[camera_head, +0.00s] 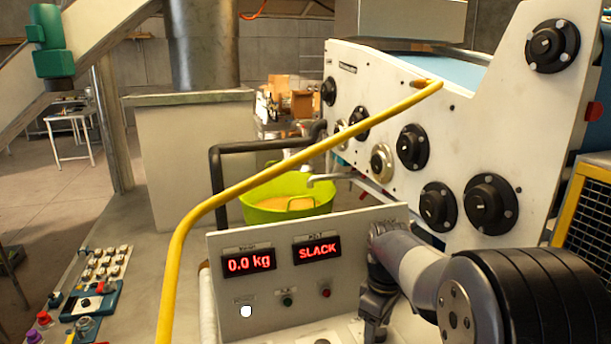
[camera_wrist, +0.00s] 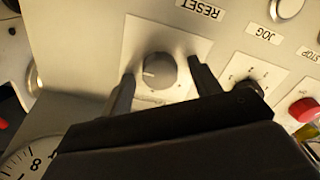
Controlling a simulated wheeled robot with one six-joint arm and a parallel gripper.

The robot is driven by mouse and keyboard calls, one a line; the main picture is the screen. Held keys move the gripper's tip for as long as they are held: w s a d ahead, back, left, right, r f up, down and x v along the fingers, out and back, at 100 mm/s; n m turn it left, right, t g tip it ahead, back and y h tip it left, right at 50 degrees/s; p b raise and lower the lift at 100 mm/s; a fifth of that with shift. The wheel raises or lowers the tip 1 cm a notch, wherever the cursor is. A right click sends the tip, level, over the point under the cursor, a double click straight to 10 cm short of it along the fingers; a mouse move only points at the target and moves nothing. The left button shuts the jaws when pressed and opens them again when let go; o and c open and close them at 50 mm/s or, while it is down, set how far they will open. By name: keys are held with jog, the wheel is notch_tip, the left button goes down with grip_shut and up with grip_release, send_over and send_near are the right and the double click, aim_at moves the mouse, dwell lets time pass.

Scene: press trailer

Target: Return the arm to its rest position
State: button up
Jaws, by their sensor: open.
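My gripper (camera_wrist: 162,85) is open in the wrist view, its two dark fingers apart on either side of a grey round knob (camera_wrist: 160,70) on a light panel. I cannot tell whether the fingers touch the knob. In the head view my arm reaches in from the right, and my gripper (camera_head: 376,318) points down at the lower edge, in front of the panel with the displays. Its fingertips are hard to make out there.
A display panel (camera_head: 350,233) reads "0.0 kg" and "SLACK". A yellow rail (camera_head: 300,155) crosses in front. A green tub (camera_head: 265,212) stands behind. A red button (camera_wrist: 303,109) and a dial gauge (camera_wrist: 18,165) lie near my gripper.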

jog(key=m+b, duration=0.1)
jog(key=m, duration=0.2)
jog(key=shift+m, duration=0.4)
jog(key=m+b, duration=0.1)
jog(key=m, duration=0.3)
jog(key=shift+m, duration=0.3)
jog(key=m+b, duration=0.3)
jog(key=m, duration=0.3)
jog(key=shift+m, duration=0.3)
jog(key=shift+m+b, duration=0.3)
jog(key=shift+m, duration=0.1)
jog(key=shift+r, duration=0.15)
